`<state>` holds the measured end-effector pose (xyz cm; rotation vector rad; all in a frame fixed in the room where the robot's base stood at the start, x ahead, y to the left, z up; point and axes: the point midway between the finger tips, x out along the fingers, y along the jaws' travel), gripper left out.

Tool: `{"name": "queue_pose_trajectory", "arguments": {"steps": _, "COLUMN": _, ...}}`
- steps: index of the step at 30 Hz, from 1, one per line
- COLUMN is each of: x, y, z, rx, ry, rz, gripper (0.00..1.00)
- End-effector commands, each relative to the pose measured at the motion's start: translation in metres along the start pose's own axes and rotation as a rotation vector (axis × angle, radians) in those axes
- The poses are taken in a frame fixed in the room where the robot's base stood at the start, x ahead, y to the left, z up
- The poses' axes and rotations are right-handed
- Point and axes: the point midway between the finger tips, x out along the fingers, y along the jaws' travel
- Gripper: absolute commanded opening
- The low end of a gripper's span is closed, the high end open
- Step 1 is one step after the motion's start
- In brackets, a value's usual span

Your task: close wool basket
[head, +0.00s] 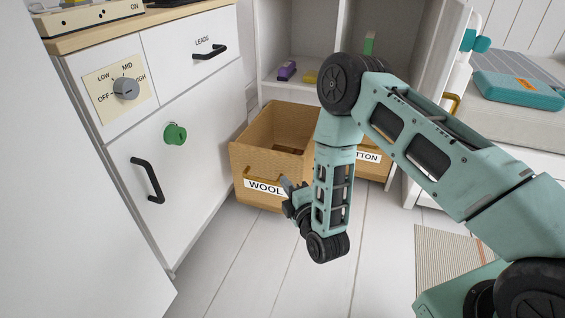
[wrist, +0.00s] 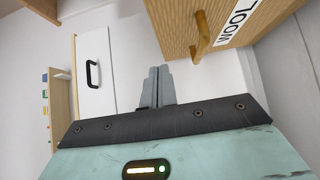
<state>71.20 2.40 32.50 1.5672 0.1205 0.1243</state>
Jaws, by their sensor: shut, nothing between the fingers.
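The wool basket (head: 243,160) is a tan box-like drawer with an open top and a white WOOL label (head: 264,187). It stands out from the shelf unit in the head view. In the wrist view its front (wrist: 182,22) fills the top right, with a wooden handle (wrist: 201,36) beside the label. My gripper (head: 286,184) is in front of the basket near the label in the head view. In the wrist view my gripper (wrist: 160,72) is shut and empty, below and left of the handle and apart from it. My arm hides the basket's right part.
A second basket (head: 372,172), labelled partly "TTON", sits to the right behind my arm. A white cabinet (head: 150,190) with a black handle (head: 147,180) and green knob (head: 175,133) stands at left. The pale plank floor (head: 250,265) in front is clear. A striped rug (head: 450,255) lies at right.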

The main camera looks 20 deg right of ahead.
Motion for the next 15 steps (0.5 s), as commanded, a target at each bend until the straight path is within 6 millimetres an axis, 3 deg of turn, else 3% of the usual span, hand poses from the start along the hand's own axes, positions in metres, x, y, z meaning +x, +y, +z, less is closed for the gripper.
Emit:
{"name": "queue_pose_trajectory", "arguments": {"steps": 9, "x": 0.059, "y": -0.006, "z": 0.001, "rx": 0.001, "ry": -0.002, "rz": 0.004, "gripper": 0.00}}
{"name": "queue_pose_trajectory", "arguments": {"steps": 15, "x": 0.079, "y": -0.005, "z": 0.020, "rx": 0.000, "ry": -0.001, "rz": 0.002, "gripper": 0.00}}
